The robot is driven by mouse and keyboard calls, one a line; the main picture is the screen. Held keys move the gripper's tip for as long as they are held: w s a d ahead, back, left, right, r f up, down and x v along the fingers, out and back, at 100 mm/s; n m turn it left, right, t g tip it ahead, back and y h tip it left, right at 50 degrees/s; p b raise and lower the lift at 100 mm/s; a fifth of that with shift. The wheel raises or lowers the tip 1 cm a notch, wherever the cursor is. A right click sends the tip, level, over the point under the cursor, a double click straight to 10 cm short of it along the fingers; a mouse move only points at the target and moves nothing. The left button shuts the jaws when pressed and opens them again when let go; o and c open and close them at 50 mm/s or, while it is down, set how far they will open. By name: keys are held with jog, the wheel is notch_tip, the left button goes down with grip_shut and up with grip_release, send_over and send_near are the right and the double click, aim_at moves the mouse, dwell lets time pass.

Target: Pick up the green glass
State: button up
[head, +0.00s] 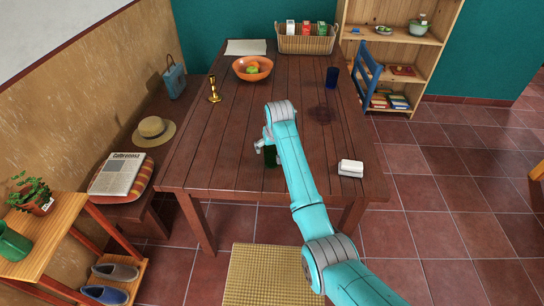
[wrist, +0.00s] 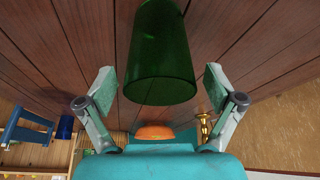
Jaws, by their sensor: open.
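The green glass (head: 270,158) is near the front edge of the wooden table (head: 230,150), partly hidden by my arm in the head view. My gripper (wrist: 160,88) is open, with one finger to each side of the glass and a gap on both sides. In the head view my gripper (head: 263,146) is at the glass, mostly behind my arm.
A blue chair (head: 367,70) stands at the right edge. The table's left middle is clear.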

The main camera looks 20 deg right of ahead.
jog(key=c, duration=1.4)
